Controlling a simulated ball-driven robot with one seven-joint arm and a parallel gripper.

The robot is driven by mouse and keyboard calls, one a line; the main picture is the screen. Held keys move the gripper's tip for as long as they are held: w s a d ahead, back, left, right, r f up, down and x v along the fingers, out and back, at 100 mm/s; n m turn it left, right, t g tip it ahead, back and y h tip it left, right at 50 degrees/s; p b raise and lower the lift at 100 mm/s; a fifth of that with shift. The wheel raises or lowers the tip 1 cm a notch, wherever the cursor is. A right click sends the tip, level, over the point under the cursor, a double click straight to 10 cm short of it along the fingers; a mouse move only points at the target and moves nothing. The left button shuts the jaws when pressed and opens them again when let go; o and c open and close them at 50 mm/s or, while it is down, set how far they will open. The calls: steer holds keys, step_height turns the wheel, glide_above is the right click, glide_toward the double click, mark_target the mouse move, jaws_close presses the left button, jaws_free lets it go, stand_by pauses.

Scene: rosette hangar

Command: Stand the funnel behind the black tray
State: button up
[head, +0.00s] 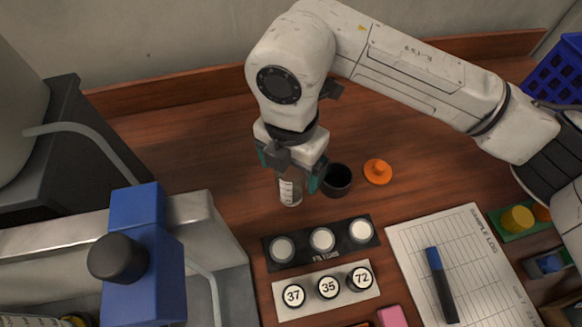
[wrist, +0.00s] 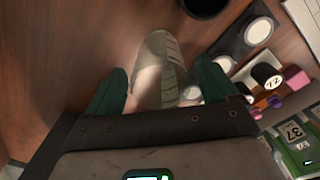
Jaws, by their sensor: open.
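The black tray (head: 267,256) lies on the desk, a flat strip bearing three pale round discs; part of it shows in the wrist view (wrist: 228,45). My gripper (head: 290,172) points down behind the tray's left part. A small orange piece (head: 378,171) with a flared base and short stub sits farther right; I cannot tell for certain which one is the funnel.
A black cup (head: 336,181) stands close to the right of my gripper. In front of the tray lies a white label plate (head: 318,303) with numbered discs. A log sheet (head: 410,245) with a marker is at right, blue-and-grey equipment (head: 135,260) at left. The back desk is clear.

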step_height(320, 180, up, 11)
steer(key=shift+f, duration=0.2)
stand_by(0.4)
